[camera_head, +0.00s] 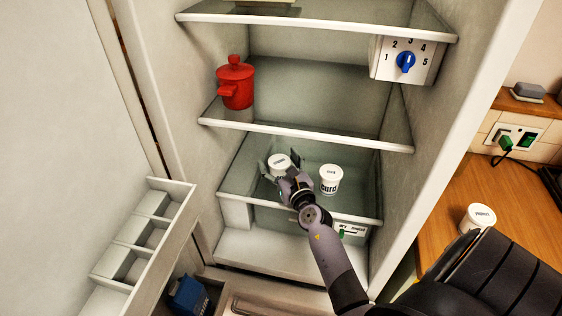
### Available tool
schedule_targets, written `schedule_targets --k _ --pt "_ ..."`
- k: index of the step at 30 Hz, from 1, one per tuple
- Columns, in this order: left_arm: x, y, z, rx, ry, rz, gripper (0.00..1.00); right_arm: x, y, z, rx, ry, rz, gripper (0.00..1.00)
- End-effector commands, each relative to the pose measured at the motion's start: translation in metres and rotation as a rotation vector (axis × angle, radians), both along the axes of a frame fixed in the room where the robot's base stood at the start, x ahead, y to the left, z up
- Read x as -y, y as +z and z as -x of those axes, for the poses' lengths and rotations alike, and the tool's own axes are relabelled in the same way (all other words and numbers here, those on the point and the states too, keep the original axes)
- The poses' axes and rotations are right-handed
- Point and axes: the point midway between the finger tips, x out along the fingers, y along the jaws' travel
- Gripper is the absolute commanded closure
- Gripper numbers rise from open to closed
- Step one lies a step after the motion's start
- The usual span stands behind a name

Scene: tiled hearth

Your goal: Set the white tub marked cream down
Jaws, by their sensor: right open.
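A white tub (279,161) with small dark lettering on its lid, too small to read surely, stands upright on the lowest glass shelf of the open fridge. My right gripper (280,166) is open around it, one finger on each side; whether the fingers touch it I cannot tell. The wrist hides the tub's front and base. A second white tub, marked curd (330,180), stands on the same shelf just to the right, apart from the gripper. My left gripper is not in view.
A red lidded pot (235,83) stands on the middle shelf (300,132). A dial box with a blue knob (406,62) hangs at upper right. The open door's rack (150,235) is at left. Another white tub (478,217) stands on the wooden worktop (445,200) at right.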

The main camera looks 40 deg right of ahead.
Motion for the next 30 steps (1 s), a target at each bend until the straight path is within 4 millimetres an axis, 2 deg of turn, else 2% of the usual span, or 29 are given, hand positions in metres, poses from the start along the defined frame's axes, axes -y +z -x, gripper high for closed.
schedule_targets --k 5,12,18,24,30 --pt "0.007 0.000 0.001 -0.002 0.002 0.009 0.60 -0.004 -0.002 0.017 -0.002 0.000 -0.001 0.25" --pt "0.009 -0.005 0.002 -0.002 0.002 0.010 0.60 -0.016 -0.003 0.068 -0.004 -0.001 -0.001 0.25" --pt "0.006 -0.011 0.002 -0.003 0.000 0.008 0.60 -0.025 -0.002 0.101 -0.002 0.001 0.000 0.25" --pt "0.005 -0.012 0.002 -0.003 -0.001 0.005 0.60 -0.028 -0.001 0.115 -0.001 0.000 0.000 0.25" --pt "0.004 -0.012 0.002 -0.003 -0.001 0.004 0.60 -0.028 0.000 0.116 0.000 0.000 -0.001 0.25"
